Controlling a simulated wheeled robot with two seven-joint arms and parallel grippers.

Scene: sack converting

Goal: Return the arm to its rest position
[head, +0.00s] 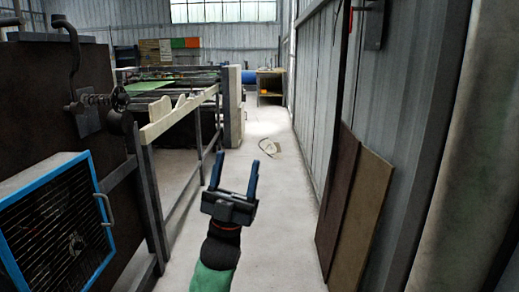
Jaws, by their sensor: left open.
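My left gripper (234,176) is in the lower middle of the head view, raised over the pale floor. Its two blue fingers point up and away and stand apart, with nothing between them. My left arm, with a green sleeve-like part and a black wrist, comes in from the bottom edge. The gripper touches nothing that I can see. My right gripper is out of view.
A dark machine (40,110) with a blue-framed grille box (60,225) stands close on the left, with a railing (180,118) running back. Brown boards (362,215) lean on the right wall.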

